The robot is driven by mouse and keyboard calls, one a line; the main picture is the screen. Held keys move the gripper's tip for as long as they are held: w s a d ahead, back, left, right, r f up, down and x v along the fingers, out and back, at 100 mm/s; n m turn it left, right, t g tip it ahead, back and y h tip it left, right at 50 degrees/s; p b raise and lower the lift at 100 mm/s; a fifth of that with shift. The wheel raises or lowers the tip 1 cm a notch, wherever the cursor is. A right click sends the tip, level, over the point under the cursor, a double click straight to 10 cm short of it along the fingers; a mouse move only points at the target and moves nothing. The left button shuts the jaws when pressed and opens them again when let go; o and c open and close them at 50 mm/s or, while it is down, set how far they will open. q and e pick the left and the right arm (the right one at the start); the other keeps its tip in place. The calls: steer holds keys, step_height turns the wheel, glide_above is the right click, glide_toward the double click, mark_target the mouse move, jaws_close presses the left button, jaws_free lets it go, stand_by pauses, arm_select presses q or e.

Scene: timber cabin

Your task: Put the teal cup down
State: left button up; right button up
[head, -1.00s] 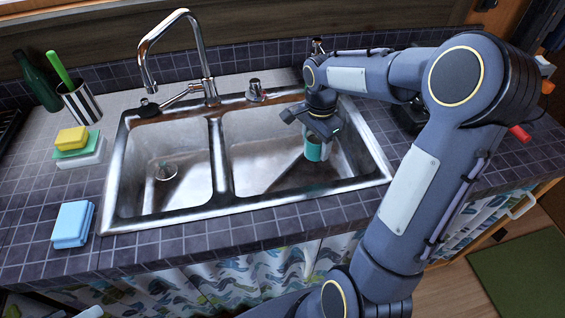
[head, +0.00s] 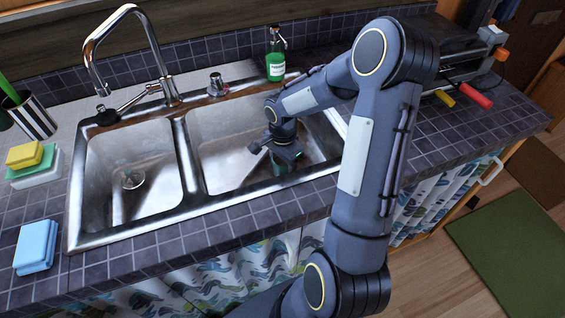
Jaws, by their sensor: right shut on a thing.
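The teal cup (head: 281,168) is in the right basin of the steel sink (head: 213,176), near the basin's right front side. Only a small part of it shows below my right gripper (head: 279,155), which covers its top. My right gripper is shut on the cup from above. I cannot tell whether the cup's base touches the basin floor. My left gripper is not in view.
A chrome tap (head: 157,60) rises behind the sink. A green soap bottle (head: 276,62) stands behind the right basin. A blue sponge stack (head: 36,246) and a striped pot (head: 30,117) are on the left. The left basin (head: 133,172) is empty.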

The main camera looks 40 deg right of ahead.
steer(key=shift+f, duration=0.25)
steer(key=o, duration=1)
steer(key=shift+r, duration=0.1)
steer(key=shift+o, duration=0.2)
steer(key=shift+r, duration=0.1)
